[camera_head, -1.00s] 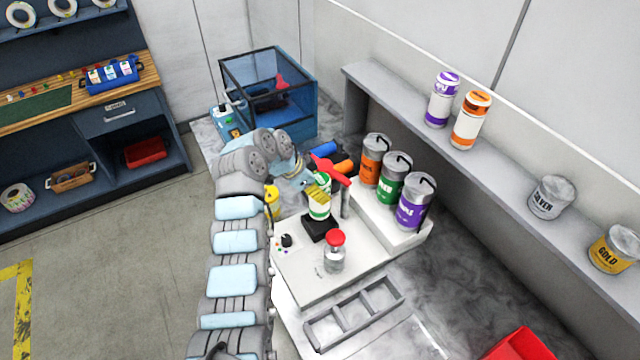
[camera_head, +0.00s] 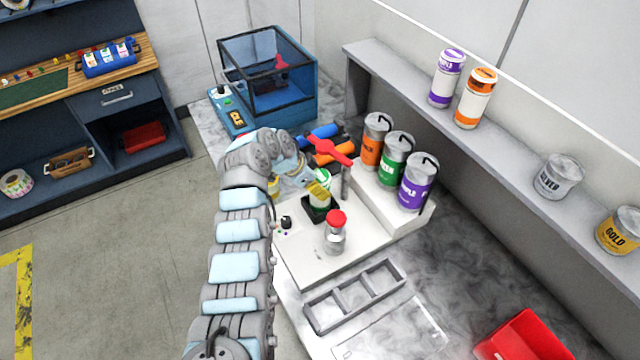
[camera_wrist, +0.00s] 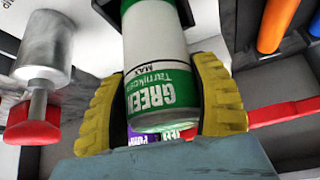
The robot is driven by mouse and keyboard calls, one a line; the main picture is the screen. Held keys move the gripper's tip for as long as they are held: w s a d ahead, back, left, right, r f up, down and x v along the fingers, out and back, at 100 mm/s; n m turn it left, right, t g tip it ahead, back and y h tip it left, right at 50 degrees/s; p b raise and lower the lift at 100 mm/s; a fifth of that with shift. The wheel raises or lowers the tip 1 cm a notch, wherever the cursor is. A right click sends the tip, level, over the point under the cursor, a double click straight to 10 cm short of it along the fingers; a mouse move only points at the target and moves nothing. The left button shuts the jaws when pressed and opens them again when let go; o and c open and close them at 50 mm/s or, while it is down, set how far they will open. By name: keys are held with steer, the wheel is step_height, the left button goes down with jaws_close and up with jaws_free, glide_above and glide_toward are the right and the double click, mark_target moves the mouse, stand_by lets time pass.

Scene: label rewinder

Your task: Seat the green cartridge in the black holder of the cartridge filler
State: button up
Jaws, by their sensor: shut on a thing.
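The green cartridge (camera_head: 319,201), white with green bands, stands roughly upright at the black holder (camera_head: 333,208) on the white filler base. Its lower end shows inside the holder's outline; whether it is fully down cannot be told. My gripper (camera_head: 318,188) is shut on its upper part. In the wrist view the yellow fingers of my gripper (camera_wrist: 162,105) flank the green-labelled cartridge (camera_wrist: 158,70), and part of the black holder (camera_wrist: 108,8) shows at its far end.
A red lever (camera_head: 330,150) stands just behind the cartridge. Orange (camera_head: 373,145), green (camera_head: 394,160) and purple (camera_head: 416,184) canisters stand to the right. A grey divided rack (camera_head: 355,297) lies in front.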

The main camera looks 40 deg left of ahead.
steer(key=shift+f+b, duration=0.3)
steer(key=shift+b, duration=0.1)
stand_by(0.6)
steer(key=o, duration=1.3)
steer(key=shift+o, duration=0.2)
steer(key=shift+r, duration=0.1)
steer(key=v, duration=1.2)
